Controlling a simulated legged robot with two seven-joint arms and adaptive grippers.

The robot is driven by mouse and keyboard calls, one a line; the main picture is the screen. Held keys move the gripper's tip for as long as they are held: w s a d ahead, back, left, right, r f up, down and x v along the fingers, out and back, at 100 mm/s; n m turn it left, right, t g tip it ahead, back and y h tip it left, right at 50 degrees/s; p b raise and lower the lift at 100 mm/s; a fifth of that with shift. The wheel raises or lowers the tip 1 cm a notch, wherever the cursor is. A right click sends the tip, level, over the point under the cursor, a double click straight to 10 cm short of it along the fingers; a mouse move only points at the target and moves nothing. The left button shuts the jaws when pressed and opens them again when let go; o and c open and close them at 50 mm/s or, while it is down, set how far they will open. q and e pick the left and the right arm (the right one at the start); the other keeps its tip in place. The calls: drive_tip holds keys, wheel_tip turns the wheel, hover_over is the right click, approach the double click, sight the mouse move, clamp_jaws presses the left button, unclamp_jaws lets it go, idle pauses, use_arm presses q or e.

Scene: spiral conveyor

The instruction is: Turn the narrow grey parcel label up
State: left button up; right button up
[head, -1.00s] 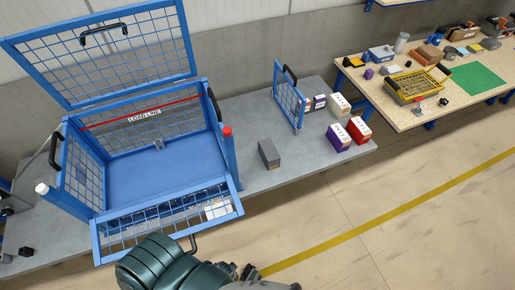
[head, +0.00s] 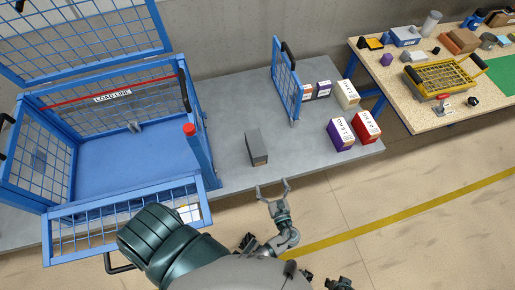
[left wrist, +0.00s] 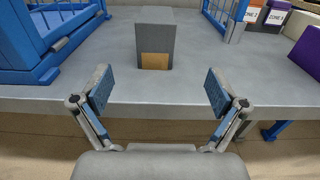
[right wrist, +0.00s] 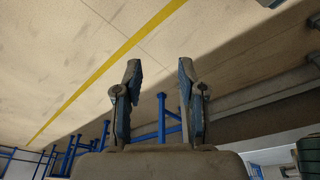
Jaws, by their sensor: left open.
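The narrow grey parcel (head: 256,147) lies on the grey table (head: 228,160) to the right of the blue cage. In the left wrist view the parcel (left wrist: 155,30) is ahead, with a tan patch low on its near end; its top is plain grey in the part that shows. My left gripper (head: 272,188) is open and empty, just off the table's front edge and short of the parcel. Its two fingers (left wrist: 158,92) stand wide apart on either side of the parcel's line, not touching it. My right gripper (right wrist: 160,72) is open and empty, away from the table over the floor.
The blue mesh cage (head: 205,165) with a load line stands at left. A blue mesh panel (head: 287,80) stands beyond the parcel. Purple (head: 341,135), red (head: 366,127) and white (head: 347,94) boxes are at right. Bare table surrounds the parcel.

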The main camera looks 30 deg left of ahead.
sight(262, 158)
use_arm(q)
drive_tip(key=x, duration=1.2)
drive_tip(key=shift+r, duration=0.1)
drive_tip(key=x, duration=0.4)
drive_tip(key=shift+a+r+b, duration=0.2)
drive_tip(key=shift+a+b, duration=0.2)
drive_tip(key=shift+a, duration=0.1)
drive_tip(key=shift+w+a, duration=0.1)
drive_tip(key=shift+w, duration=0.05)
drive_tip(key=c, duration=1.7)
drive_tip(key=shift+c, duration=0.2)
use_arm(e)
drive_tip(key=v, duration=0.2)
drive_tip(key=shift+r, duration=0.3)
use_arm(q)
drive_tip(key=shift+r, duration=0.1)
use_arm(e)
drive_tip(key=shift+w, duration=0.15)
